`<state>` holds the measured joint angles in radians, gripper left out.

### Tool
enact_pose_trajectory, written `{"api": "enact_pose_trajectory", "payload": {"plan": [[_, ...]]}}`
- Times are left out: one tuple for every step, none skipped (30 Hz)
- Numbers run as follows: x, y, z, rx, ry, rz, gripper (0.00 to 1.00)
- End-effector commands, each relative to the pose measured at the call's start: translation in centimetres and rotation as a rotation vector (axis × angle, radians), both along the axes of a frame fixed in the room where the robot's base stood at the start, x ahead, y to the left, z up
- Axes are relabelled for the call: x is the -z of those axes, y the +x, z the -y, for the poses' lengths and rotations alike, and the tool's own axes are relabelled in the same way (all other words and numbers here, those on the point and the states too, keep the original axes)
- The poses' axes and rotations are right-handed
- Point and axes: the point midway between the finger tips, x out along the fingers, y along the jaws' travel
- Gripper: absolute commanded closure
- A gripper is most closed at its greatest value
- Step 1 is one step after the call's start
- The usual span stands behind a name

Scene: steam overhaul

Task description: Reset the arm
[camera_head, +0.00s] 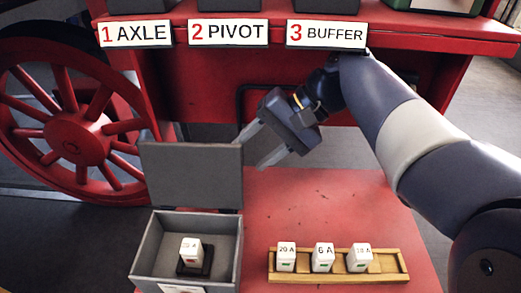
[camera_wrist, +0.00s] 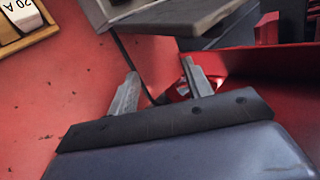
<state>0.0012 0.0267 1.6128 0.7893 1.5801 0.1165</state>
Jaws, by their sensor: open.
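My gripper (camera_head: 259,148) is open and empty. In the head view it hangs above the back of the red table, just right of the raised grey lid of a box, pointing down and left. In the wrist view its two fingers (camera_wrist: 158,90) stand apart with nothing between them. My arm reaches in from the right side of the head view.
A grey box (camera_head: 143,255) with its lid (camera_head: 192,175) up holds a white block (camera_head: 191,250) on a dark base. A wooden tray (camera_head: 386,273) holds white blocks marked 20 A (camera_head: 287,257), 6 A (camera_head: 323,257) and a third (camera_head: 358,259). The red table (camera_head: 320,205) is clear behind the tray.

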Motion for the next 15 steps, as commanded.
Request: {"api": "enact_pose_trajectory", "payload": {"plan": [[0.04,0.08,0.37,0.002,0.001,0.001,0.52],[0.02,0.08,0.5,0.002,0.001,0.001,0.52],[-0.01,0.09,0.63,0.002,0.001,0.001,0.52],[-0.02,0.09,0.7,0.002,0.001,0.001,0.52],[-0.05,0.09,0.75,0.002,0.001,0.001,0.52],[-0.05,0.09,0.79,0.001,0.001,0.001,0.52],[-0.07,0.09,0.8,0.001,0.002,0.001,0.52],[-0.08,0.08,0.8,0.001,0.002,0.001,0.52],[-0.09,0.08,0.79,0.001,0.002,0.001,0.52],[-0.09,0.09,0.78,0.001,0.002,0.001,0.52],[-0.1,0.09,0.77,0.001,0.002,0.001,0.52],[-0.1,0.09,0.77,0.001,0.002,0.001,0.52],[-0.1,0.09,0.76,0.0,0.002,0.002,0.52],[-0.1,0.09,0.75,0.0,0.002,0.002,0.52],[-0.11,0.09,0.7,0.0,0.002,0.002,0.52]]}}
